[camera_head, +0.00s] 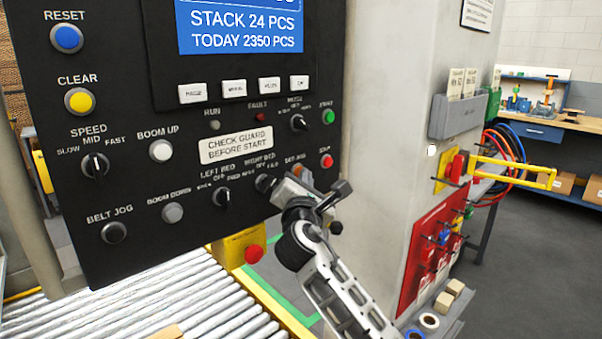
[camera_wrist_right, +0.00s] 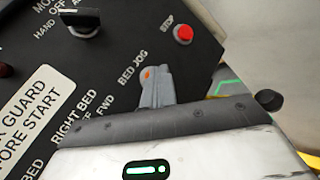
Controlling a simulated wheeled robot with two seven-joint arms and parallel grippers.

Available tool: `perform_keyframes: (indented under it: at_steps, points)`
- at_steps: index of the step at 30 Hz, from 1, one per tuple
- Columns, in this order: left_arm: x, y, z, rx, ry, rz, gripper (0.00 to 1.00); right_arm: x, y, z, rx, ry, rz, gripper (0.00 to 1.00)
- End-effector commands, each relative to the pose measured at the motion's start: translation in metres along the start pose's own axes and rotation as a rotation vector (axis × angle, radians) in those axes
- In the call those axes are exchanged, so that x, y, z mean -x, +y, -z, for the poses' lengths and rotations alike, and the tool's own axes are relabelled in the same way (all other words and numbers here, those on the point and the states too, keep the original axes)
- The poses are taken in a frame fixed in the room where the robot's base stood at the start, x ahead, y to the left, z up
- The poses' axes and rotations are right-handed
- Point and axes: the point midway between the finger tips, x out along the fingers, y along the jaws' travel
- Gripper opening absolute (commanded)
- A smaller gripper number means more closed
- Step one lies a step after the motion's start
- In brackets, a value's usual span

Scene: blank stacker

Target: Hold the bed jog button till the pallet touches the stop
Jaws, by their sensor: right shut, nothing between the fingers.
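The bed jog button (camera_head: 298,171) is a small orange button low on the black control panel, under the label BED JOG. In the right wrist view only a sliver of the orange button (camera_wrist_right: 148,73) shows past my fingertips. My right gripper (camera_head: 302,181) is shut and empty, its tips at the button. I cannot tell whether the button is pressed in. The shut fingers also show in the right wrist view (camera_wrist_right: 153,88). My left gripper is not in view. I cannot make out the pallet or the stop.
The red stop button (camera_head: 326,161) and the right bed knob (camera_head: 265,183) are close to my right gripper. A roller conveyor (camera_head: 190,297) runs below the panel, with a wooden edge (camera_head: 170,333) at the bottom. A grey column (camera_head: 385,150) stands right of the panel.

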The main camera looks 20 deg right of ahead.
Motion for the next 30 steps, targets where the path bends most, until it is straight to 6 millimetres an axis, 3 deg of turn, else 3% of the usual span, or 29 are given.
perform_keyframes:
  at_steps: [30]
  points:
    - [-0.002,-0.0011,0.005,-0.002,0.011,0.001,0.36,0.0001,0.0005,0.0003,0.0,0.001,-0.002,0.0]
